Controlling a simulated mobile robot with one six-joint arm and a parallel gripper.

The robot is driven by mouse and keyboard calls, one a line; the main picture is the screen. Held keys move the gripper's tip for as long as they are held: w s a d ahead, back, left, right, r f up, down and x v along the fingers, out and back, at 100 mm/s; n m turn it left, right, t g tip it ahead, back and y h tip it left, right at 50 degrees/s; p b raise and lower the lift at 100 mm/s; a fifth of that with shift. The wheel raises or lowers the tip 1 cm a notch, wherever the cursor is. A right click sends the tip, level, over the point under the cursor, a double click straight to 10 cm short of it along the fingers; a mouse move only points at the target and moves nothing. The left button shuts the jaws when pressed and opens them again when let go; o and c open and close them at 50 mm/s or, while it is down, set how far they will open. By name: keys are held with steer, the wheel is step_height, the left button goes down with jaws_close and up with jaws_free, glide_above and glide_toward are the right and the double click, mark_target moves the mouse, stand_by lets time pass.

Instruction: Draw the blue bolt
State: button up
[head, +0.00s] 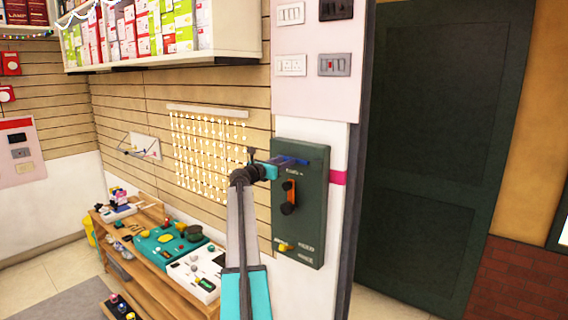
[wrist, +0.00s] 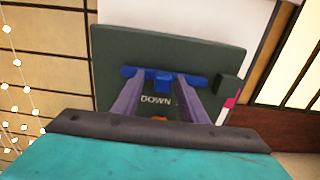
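The blue bolt (wrist: 162,84) is a short horizontal bar with a small knob at its middle, on a dark green panel (wrist: 220,62) above the word "DOWN". In the head view the dark green panel (head: 313,215) hangs on the wall end, and the bolt is near its top, mostly hidden by my gripper. My gripper (wrist: 163,76) points at the panel, its two purple fingers apart on either side of the knob. Small gaps seem to show between fingers and knob. I cannot tell whether the fingertips touch the bar. My gripper also shows in the head view (head: 287,161).
Below the bolt are an orange part (head: 291,190) with dark knobs and a yellow knob (head: 286,246). A pink switch board (head: 313,96) is above. A wooden bench (head: 150,275) with several gadgets stands at left. A dark green door (head: 430,150) is at right.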

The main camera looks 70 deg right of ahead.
steer(key=b+v, duration=0.4)
steer(key=v, duration=0.9)
steer(key=shift+a, duration=0.25)
steer(key=shift+w, duration=0.15)
